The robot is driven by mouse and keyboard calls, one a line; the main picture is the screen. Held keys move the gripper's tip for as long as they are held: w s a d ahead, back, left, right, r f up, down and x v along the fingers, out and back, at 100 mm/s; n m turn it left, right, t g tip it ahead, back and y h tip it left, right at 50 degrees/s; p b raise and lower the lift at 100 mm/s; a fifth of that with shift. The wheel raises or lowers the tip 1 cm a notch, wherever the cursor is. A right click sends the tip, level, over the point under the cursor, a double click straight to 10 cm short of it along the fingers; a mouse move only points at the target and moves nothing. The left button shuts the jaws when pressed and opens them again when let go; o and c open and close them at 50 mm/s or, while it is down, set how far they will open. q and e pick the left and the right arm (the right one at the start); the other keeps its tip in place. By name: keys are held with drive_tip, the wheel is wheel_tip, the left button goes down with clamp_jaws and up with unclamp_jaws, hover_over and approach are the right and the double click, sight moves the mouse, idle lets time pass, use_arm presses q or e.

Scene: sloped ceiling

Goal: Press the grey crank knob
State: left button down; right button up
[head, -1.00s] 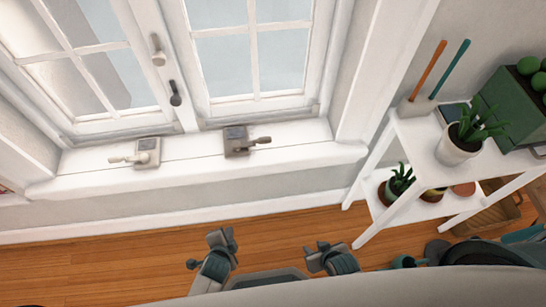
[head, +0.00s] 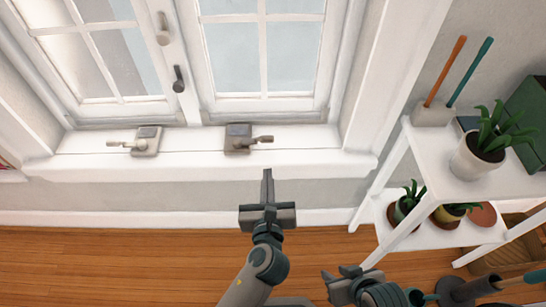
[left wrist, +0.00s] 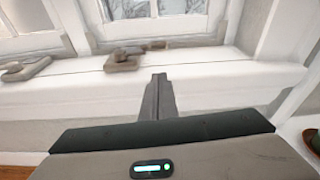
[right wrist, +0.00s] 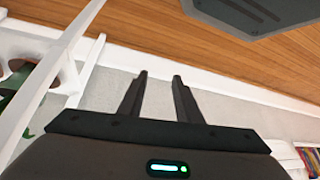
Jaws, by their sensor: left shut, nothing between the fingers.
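My left gripper (head: 267,174) is shut and empty, just below and in front of the sill in the head view, apart from the crank. A second crank (head: 147,141) with a pale knob (head: 118,144) pointing left sits further left on the sill. My right gripper (right wrist: 159,78) is open and empty, low above the floor.
The window has a pale handle (head: 162,30) and a dark handle (head: 178,80) above the sill. A white shelf (head: 428,155) with potted plants stands at the right. The sill right of the grey crank is clear.

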sight(269, 156)
use_arm(q)
drive_tip(key=shift+d+r+m, duration=0.15)
drive_tip(key=shift+r+m, duration=0.25)
drive_tip(key=shift+r, duration=0.15)
use_arm(e)
drive_tip(key=shift+s+d+r, duration=0.1)
drive_tip(key=shift+s+r, duration=0.1)
drive_tip(key=shift+r, duration=0.1)
